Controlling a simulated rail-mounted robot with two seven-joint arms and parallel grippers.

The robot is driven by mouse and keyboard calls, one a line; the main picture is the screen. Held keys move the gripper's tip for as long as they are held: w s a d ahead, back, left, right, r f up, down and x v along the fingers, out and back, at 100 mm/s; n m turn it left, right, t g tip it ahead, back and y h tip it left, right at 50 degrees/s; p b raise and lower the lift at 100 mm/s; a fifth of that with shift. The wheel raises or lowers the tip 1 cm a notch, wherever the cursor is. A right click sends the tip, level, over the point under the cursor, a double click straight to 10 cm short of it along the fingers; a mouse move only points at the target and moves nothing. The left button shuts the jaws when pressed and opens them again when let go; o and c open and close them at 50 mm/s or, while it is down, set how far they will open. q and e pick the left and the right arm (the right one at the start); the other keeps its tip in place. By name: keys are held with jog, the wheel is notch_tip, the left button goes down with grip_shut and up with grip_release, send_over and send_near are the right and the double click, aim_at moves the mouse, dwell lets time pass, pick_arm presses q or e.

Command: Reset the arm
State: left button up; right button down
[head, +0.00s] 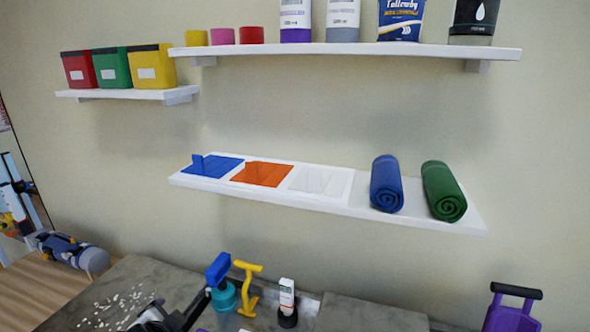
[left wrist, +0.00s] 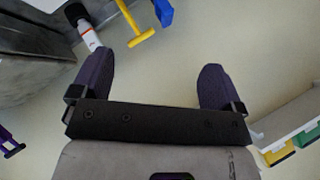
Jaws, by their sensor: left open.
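My left gripper (left wrist: 153,82) shows in the left wrist view with its two dark purple fingers spread wide. Nothing is between the fingers except the plain wall behind. I cannot make out my left gripper for certain in the head view. My right gripper is in neither view. The wall shelf (head: 335,207) in front of me carries blue, orange and white sections, plus a blue rolled towel (head: 387,184) and a green rolled towel (head: 443,191).
Below the shelf, a yellow-handled tool (head: 248,285), a blue-handled tool (head: 217,270) and a white bottle (head: 287,300) stand close together. A purple object (head: 510,316) is at bottom right. An upper shelf (head: 345,50) holds bottles; a left shelf (head: 130,95) holds bins. The wall between is clear.

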pick_arm(q)
jog(key=s+d+f+n+g+h, duration=0.1)
jog(key=s+f+n+g, duration=0.1)
jog(key=s+f, duration=0.8)
jog(key=s+d+f+n+g+p, duration=0.1)
jog(key=s+f+n+g, duration=0.15)
jog(key=s+f, duration=0.75)
jog(key=s+d+f+n+g+h, duration=0.15)
jog(key=s+f, duration=0.25)
jog(key=s, duration=1.2)
notch_tip(320, 180, up, 24)
jog(key=p, duration=2.4)
jog(key=shift+w+r+g+y, duration=0.2)
jog(key=shift+r+g+y, duration=0.05)
jog(key=shift+g+y, duration=0.1)
jog(key=shift+o, duration=0.6)
jog(key=shift+f, duration=0.1)
